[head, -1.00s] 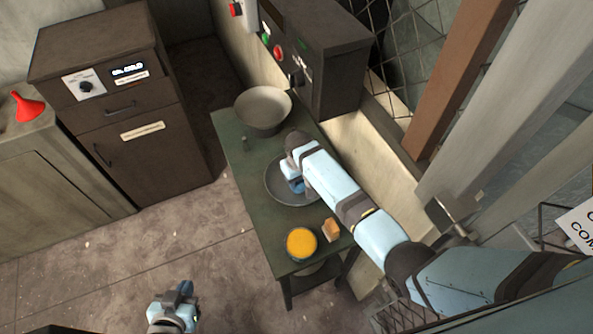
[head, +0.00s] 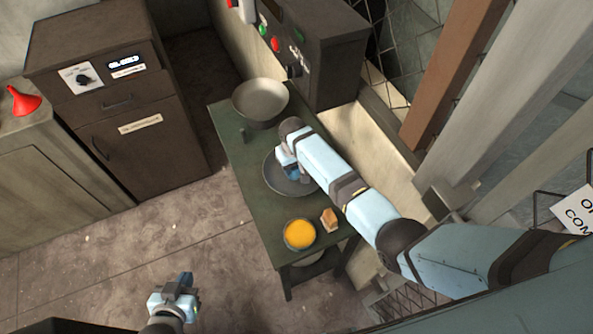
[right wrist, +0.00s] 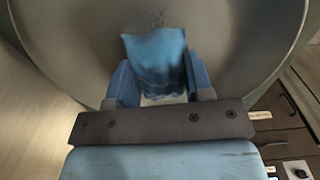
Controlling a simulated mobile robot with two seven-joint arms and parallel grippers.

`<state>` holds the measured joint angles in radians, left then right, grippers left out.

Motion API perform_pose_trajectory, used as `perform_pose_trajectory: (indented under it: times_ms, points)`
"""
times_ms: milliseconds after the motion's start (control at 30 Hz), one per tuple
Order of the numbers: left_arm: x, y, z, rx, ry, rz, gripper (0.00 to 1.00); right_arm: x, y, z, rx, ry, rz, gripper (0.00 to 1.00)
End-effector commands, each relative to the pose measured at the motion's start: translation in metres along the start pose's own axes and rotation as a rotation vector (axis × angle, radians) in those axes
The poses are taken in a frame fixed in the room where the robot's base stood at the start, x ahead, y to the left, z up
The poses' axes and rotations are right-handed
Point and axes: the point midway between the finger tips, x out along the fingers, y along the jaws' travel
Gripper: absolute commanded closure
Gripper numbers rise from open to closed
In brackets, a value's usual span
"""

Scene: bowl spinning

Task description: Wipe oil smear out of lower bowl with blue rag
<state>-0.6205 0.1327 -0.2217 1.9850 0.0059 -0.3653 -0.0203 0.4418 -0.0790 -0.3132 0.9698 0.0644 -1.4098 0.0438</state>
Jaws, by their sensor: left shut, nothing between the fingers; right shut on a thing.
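The lower bowl (head: 303,187) is a wide grey dish on the green table, partly hidden under my right arm. My right gripper (head: 289,172) reaches down into it. In the right wrist view its fingers are shut on the blue rag (right wrist: 155,58), which hangs against the inside of the bowl (right wrist: 225,50). Faint dark marks (right wrist: 160,18) show on the bowl's inner surface beyond the rag; I cannot tell how much smear lies under it. My left gripper (head: 180,287) is shut and empty, over the floor at lower left.
An upper bowl (head: 261,99) sits at the table's far end, beside a dark control box (head: 325,70). A round container of yellow stuff (head: 299,234) and a small tan block (head: 329,219) stand at the near end of the green table (head: 243,163). Floor to the left is clear.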

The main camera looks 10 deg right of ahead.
Motion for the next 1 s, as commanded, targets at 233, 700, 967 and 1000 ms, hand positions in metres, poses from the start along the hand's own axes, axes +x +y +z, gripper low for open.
perform_pose_trajectory:
  times_ms: [233,700,967,1000]
  points:
    - [-0.001,0.0,-0.002,0.0,0.001,0.0,1.0,0.002,0.0,0.003,0.0,-0.004,0.0,0.72]
    - [-0.013,0.0,-0.023,0.0,0.006,0.0,1.0,-0.039,0.0,0.002,0.0,-0.002,0.0,0.72]
    - [-0.013,0.0,-0.02,0.0,0.001,0.0,1.0,-0.058,0.001,0.001,0.0,-0.002,0.0,0.72]
    - [-0.013,0.0,-0.02,0.0,0.001,0.0,1.0,-0.059,0.001,0.001,0.0,-0.002,0.0,0.72]
